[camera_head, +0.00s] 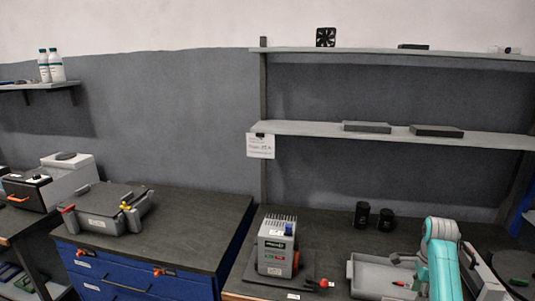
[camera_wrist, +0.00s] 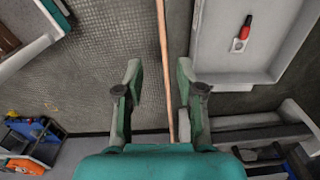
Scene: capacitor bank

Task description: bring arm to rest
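My gripper (camera_wrist: 158,75) shows in the wrist view with its two fingers spread apart. Nothing is held between them. A thin brown edge strip (camera_wrist: 163,50) runs up the picture behind the gap between the fingers. In the head view my teal and white arm (camera_head: 442,262) is at the lower right, beside the grey tray (camera_head: 368,270). The gripper itself cannot be made out there.
The tray also shows in the wrist view (camera_wrist: 210,55), with a small red and white item (camera_wrist: 240,36) in it. A grey boxed device (camera_head: 275,250) and two black cylinders (camera_head: 373,217) stand on the right bench. Shelves (camera_head: 300,128) hang above.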

